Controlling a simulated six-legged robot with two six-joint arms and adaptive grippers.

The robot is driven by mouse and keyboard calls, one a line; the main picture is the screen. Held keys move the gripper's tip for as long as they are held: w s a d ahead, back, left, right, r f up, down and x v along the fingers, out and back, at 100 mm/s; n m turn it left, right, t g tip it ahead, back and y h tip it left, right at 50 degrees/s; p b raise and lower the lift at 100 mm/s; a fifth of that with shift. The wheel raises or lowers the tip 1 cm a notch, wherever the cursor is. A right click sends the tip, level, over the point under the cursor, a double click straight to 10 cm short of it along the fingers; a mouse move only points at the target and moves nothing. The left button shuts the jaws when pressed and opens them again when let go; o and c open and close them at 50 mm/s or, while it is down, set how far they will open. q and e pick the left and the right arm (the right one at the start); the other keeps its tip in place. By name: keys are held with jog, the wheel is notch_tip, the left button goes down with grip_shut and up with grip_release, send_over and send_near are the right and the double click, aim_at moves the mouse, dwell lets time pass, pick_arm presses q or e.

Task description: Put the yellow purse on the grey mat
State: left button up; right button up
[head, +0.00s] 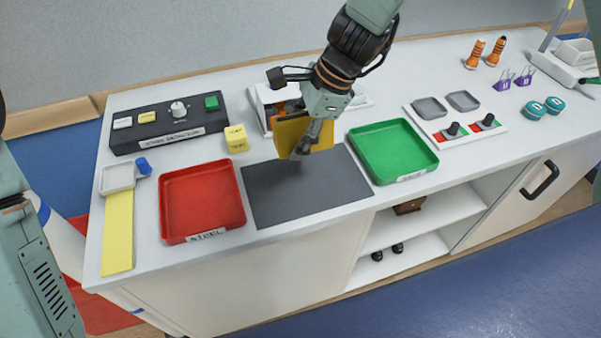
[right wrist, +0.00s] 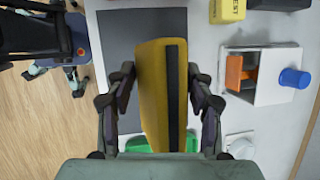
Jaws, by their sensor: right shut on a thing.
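The yellow purse (head: 294,136) is in my right gripper (head: 306,145), over the back part of the grey mat (head: 305,190). In the right wrist view, the right gripper (right wrist: 160,95) has a finger on each side of the purse (right wrist: 152,90), which shows a dark band along it. The grey mat (right wrist: 140,22) lies beneath and beyond it there. From these views I cannot tell whether the purse touches the mat. My left gripper does not show in the head view; only part of an arm is at the left edge.
A red tray (head: 200,200) stands left of the mat and a green tray (head: 393,150) right of it. A yellow block (head: 236,138) and a white box (head: 262,98) with an orange item stand behind. A black control box (head: 170,122) is at the back left.

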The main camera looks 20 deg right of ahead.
jog(key=f, duration=0.1)
jog(key=s+f+b, duration=0.1)
jog(key=f, duration=0.3)
jog(key=shift+s+d, duration=0.2)
jog(key=shift+d, duration=0.15)
jog(key=b, duration=0.1)
send_over(293, 184)
jog(key=d, duration=0.1)
jog(key=f, duration=0.4)
jog(key=shift+s+f, duration=0.1)
jog(key=shift+s, duration=0.1)
jog(key=shift+d+f, duration=0.1)
jog(key=shift+f, duration=0.15)
jog(key=shift+s+d+r, duration=0.1)
jog(key=shift+s+d, duration=0.05)
jog(key=shift+s, duration=0.1)
jog(key=shift+w+f+b, duration=0.25)
jog(key=shift+f+b, duration=0.1)
jog(key=shift+f, duration=0.1)
jog(key=shift+s+f, duration=0.1)
jog(key=shift+f, duration=0.05)
jog(key=shift+f+b, duration=0.1)
jog(key=shift+b, duration=0.2)
